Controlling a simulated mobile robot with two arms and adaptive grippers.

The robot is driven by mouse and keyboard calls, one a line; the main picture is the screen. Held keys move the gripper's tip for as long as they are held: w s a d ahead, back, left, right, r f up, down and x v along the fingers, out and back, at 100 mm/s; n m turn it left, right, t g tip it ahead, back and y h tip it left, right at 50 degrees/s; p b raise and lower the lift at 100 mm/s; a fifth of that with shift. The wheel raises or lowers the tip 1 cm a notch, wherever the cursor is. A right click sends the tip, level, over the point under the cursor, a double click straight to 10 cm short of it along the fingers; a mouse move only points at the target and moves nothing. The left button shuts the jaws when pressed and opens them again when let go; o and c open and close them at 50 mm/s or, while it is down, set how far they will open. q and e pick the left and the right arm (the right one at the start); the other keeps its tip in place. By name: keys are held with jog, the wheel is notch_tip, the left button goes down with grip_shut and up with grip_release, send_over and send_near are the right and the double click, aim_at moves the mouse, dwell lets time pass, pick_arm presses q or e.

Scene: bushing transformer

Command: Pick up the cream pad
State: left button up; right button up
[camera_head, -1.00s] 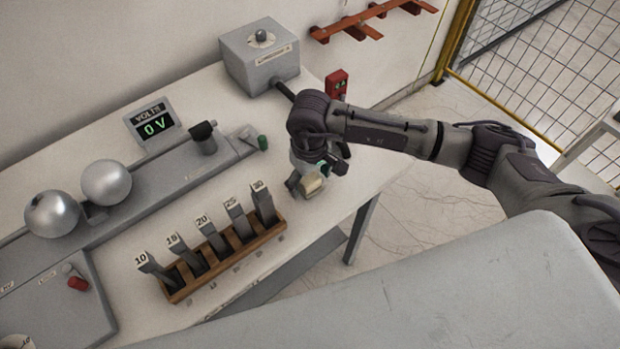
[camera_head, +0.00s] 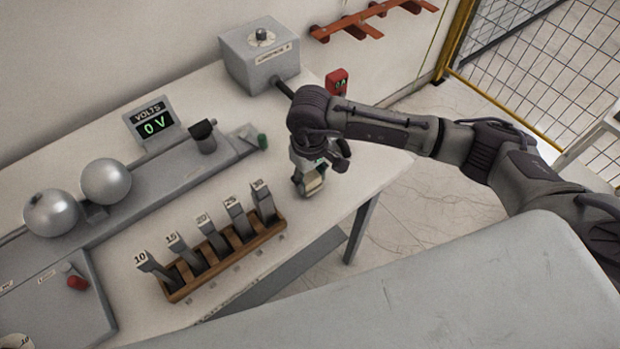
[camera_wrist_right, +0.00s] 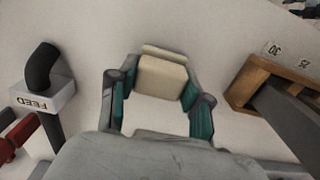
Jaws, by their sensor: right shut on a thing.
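The cream pad (camera_wrist_right: 162,75) is between the fingers of my right gripper (camera_wrist_right: 160,98) in the right wrist view. It is a small pale block with a raised edge along its far side. In the head view the right gripper (camera_head: 311,188) is low over the right part of the table, with the cream pad (camera_head: 314,184) at its fingertips. The gripper is shut on the pad. I cannot tell whether the pad touches the table. My left gripper is not in view.
A wooden rack (camera_head: 225,262) of numbered grey gauges stands left of the right gripper. A grey box (camera_head: 260,58) with a knob stands behind it. Two metal spheres (camera_head: 106,182) sit on a rail, near a voltmeter (camera_head: 153,123). The table's right edge is close.

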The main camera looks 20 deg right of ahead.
aim_at(312, 178)
jog(key=shift+w+r+b, duration=0.1)
jog(key=shift+r+b, duration=0.2)
jog(key=shift+r, duration=0.15)
jog(key=r, duration=0.1)
jog(key=r+b, duration=0.1)
jog(key=shift+s+d+r, duration=0.15)
jog(key=shift+s+r, duration=0.15)
jog(key=s+d+r+b, duration=0.4)
jog(key=s+r, duration=0.3)
jog(key=s, duration=0.3)
jog(key=shift+s+d, duration=0.15)
jog(key=shift+d, duration=0.1)
